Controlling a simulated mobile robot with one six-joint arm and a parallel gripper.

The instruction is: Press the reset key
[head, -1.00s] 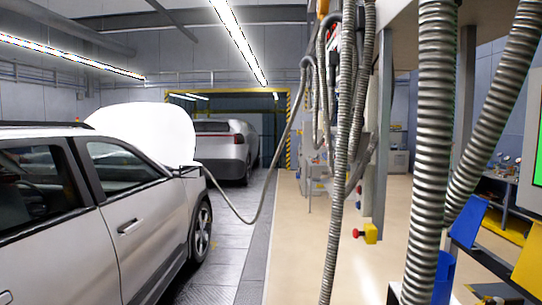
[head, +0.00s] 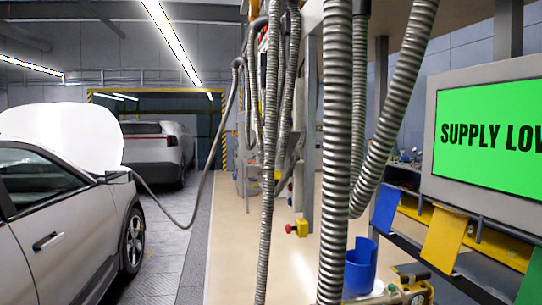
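No key marked reset can be made out in the head view. A green screen (head: 489,138) in a grey frame at the right reads "SUPPLY LOW", with its right edge cut off. A small yellow box (head: 302,228) with a red knob (head: 290,228) shows low in the middle; I cannot tell what it does. My gripper is not in view.
Ribbed hoses (head: 337,150) hang across the middle. A blue open container (head: 360,268) stands low at centre right, beside a rack with a yellow bin (head: 443,238). A silver car (head: 55,225) with its hood up fills the left. Pale floor (head: 235,255) is clear between.

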